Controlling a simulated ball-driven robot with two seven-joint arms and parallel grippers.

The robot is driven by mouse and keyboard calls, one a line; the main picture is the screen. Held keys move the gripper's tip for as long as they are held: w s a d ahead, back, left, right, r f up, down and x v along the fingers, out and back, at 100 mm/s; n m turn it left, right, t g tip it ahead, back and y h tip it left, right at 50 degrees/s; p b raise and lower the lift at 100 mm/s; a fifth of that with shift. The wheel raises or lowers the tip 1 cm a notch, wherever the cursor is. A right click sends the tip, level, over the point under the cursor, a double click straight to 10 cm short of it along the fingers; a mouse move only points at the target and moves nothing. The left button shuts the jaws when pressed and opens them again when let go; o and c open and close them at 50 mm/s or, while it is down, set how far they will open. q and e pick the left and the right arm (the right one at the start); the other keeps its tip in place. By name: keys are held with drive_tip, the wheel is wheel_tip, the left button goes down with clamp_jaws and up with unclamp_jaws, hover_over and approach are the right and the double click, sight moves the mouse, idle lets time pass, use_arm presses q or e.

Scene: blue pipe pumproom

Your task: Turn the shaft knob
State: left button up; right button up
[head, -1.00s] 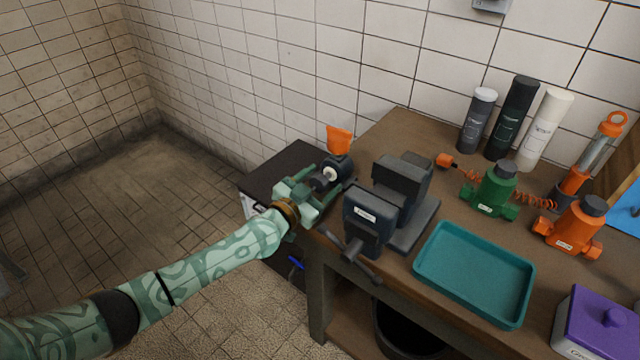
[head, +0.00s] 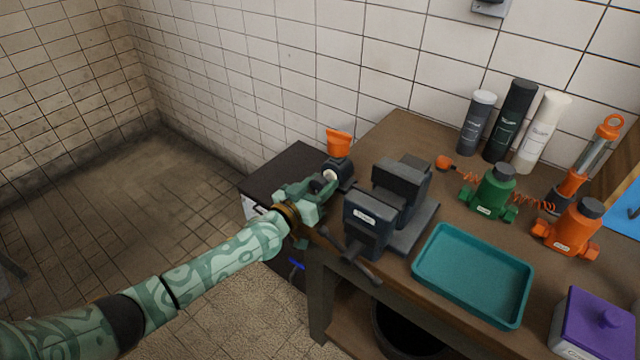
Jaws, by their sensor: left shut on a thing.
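The shaft knob (head: 319,183) is a dark round piece on a light shaft. It sticks out toward my gripper from a dark housing (head: 343,171) with an orange top piece (head: 338,143), at the left end of the workbench. My left gripper (head: 318,187) comes in from the lower left and is shut on the knob, its green fingers on either side of it. The fingers hide part of the knob. My right gripper is not in view.
A dark vise (head: 371,222) stands close to the right of my left gripper. A teal tray (head: 473,275), green bottle (head: 491,190), orange bottle (head: 570,228) and purple box (head: 597,325) lie further right. A dark cabinet (head: 290,172) stands left of the bench.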

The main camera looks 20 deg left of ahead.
use_arm(q)
drive_tip(key=shift+f, duration=0.1)
drive_tip(key=o, duration=1)
drive_tip(key=shift+s, duration=0.1)
drive_tip(key=shift+s+a, duration=0.1)
drive_tip(key=shift+s, duration=0.2)
drive_tip(key=p+v, duration=0.4)
drive_tip(key=v, duration=1.1)
drive_tip(key=shift+s+a, duration=0.1)
drive_tip(key=shift+s, duration=0.15)
